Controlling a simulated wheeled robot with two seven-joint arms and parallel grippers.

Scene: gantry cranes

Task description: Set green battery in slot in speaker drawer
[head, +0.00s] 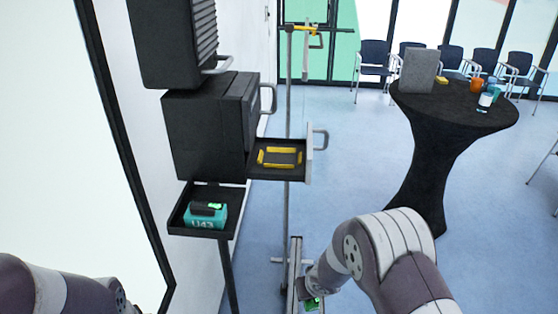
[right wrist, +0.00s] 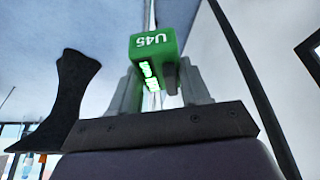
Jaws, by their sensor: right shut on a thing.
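The speaker (head: 205,130) is a black box on a stand at the left of the head view. Its drawer (head: 257,174) is pulled out, and a yellow-edged rectangular slot (head: 279,148) inside it looks empty. My right gripper (head: 307,292) is low at the bottom centre of the head view, below the drawer and apart from it. In the head view only a small part of the green battery (head: 312,304) shows. My left gripper is out of the picture; only its arm shows.
A teal battery (head: 206,218) marked U43 sits on a black tray (head: 178,222) below the speaker. A thin upright pole (head: 289,90) stands just behind the drawer. A black round table (head: 425,120) holding small items stands right; open blue floor lies between.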

